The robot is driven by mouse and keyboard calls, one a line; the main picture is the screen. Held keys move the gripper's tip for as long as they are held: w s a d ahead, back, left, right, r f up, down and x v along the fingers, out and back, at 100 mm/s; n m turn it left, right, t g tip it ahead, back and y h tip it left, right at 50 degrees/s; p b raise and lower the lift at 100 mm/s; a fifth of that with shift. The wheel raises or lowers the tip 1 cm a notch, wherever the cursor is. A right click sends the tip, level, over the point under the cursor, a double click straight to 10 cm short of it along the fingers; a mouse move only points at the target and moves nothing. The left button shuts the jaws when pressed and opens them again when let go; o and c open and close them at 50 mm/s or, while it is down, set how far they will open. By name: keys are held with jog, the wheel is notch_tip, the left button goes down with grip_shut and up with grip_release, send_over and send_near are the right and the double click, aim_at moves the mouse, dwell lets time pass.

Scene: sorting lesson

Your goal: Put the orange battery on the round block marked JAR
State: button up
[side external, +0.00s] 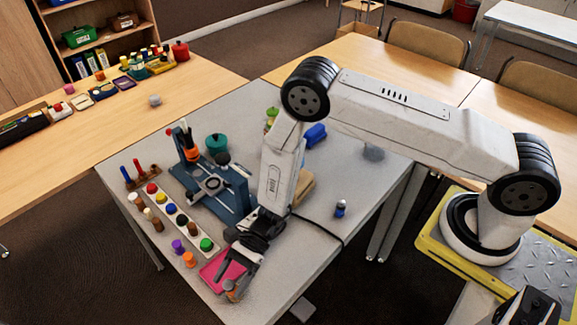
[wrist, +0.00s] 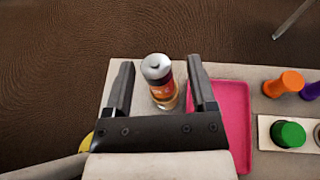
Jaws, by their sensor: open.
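The orange battery (wrist: 163,92) has a silver cap and an orange label in the wrist view. It stands between the two fingers of my gripper (wrist: 160,68), with gaps on both sides. My gripper is open and low over the front corner of the table in the side view (side external: 232,283). The battery (side external: 233,295) shows there partly hidden by the fingers. I cannot read the word JAR on any block, so I cannot tell which round block is meant.
A pink tray (wrist: 222,135) lies right beside the right finger. Orange (side external: 189,259) and purple (side external: 178,246) round pieces stand near a white strip (side external: 170,221) of coloured knobs. A blue device (side external: 229,195) stands behind. The table's edge is close to the battery.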

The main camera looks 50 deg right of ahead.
jog(key=shift+r, duration=0.15)
jog(key=v, duration=1.2)
dwell(0.4)
jog(key=s+d+r+n+t+h, duration=0.2)
jog(key=s+d+r+n+h, duration=0.1)
jog(key=d+r+n+h, duration=0.3)
jog(key=s+d+r+n+t+h, duration=0.2)
jog(key=s+d+r+n+h, duration=0.2)
jog(key=d+r+n+h, duration=0.3)
jog(key=d+r+n, duration=0.3)
jog(key=d+r, duration=0.1)
jog(key=d, duration=0.1)
jog(key=shift+s+d+r+t, duration=0.2)
jog(key=shift+s+r+t, duration=0.1)
jog(key=shift+t, duration=0.1)
